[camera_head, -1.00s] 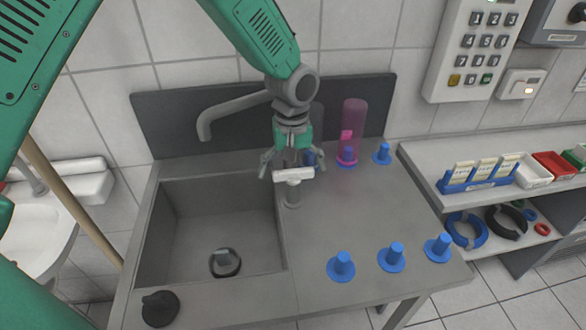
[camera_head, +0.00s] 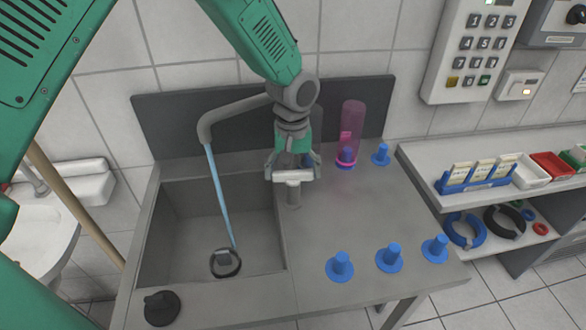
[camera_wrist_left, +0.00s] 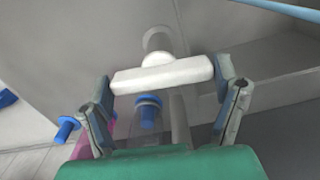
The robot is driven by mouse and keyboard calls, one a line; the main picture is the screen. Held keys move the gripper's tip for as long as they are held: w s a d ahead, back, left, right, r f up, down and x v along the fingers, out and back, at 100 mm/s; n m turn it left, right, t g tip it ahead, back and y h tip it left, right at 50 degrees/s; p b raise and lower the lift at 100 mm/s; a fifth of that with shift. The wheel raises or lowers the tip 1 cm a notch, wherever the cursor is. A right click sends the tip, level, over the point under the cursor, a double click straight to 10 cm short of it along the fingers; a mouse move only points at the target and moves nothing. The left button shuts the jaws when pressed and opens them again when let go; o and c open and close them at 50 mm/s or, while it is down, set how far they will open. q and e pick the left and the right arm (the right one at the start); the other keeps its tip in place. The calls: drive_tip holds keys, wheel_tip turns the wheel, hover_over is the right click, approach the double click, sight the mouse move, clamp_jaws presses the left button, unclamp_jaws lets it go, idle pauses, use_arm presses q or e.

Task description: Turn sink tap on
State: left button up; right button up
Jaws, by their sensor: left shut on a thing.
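The sink tap's curved grey spout (camera_head: 205,128) reaches over the sink basin (camera_head: 175,235). A thin blue stream of water (camera_head: 219,190) runs from the spout down to the drain piece (camera_head: 225,262). The white tap handle (camera_head: 293,176) sits on a short grey post right of the basin. My left gripper (camera_head: 292,170) is at the handle from above. In the left wrist view, the white handle (camera_wrist_left: 162,77) lies between the two fingers, and the gripper is shut on its ends. My right gripper is not in view.
A pink transparent cylinder (camera_head: 352,130) stands behind right of the handle. Several blue pegs, such as this front one (camera_head: 340,266), stand on the counter. A black stopper (camera_head: 160,308) lies at the front left. A side shelf (camera_head: 420,165) holds trays.

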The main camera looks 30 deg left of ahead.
use_arm(q)
drive_tip(key=m+p, duration=0.2)
drive_tip(key=m, duration=0.1)
drive_tip(key=shift+r, duration=0.1)
drive_tip(key=shift+m+p, duration=1)
drive_tip(key=shift+m, duration=0.8)
drive_tip(key=o, duration=1.1)
drive_tip(key=shift+w, duration=0.1)
